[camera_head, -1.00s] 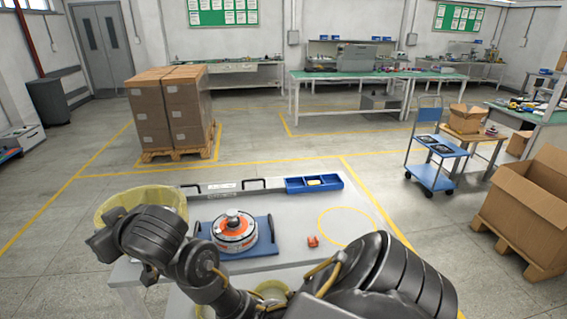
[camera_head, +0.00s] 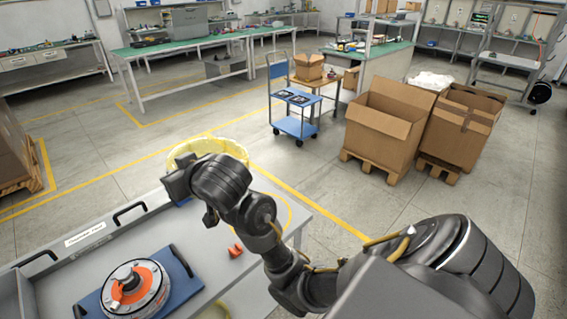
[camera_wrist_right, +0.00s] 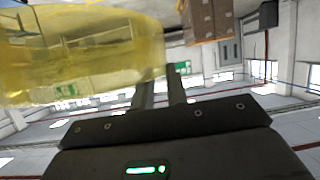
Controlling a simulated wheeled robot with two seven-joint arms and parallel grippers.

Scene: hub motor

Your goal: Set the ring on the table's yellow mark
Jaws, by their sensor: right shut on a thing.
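A wide, see-through yellow ring (camera_head: 207,143) is in the head view, just beyond my right gripper (camera_head: 178,188). The gripper is shut on it and holds it over the far side of the table (camera_head: 60,285). In the right wrist view the ring (camera_wrist_right: 80,65) fills the upper left, against the gripper's fingers (camera_wrist_right: 162,82). The yellow mark (camera_head: 289,212) is a thin circle on the right part of the table. My right arm hides much of it. My left gripper is not in view.
A hub motor (camera_head: 133,287) sits on a blue plate (camera_head: 183,281) at the lower left. A small orange part (camera_head: 235,251) lies beside the yellow mark. Black handles (camera_head: 130,212) stand along the table's far edge. Cardboard boxes (camera_head: 385,125) and a blue cart (camera_head: 299,127) are beyond.

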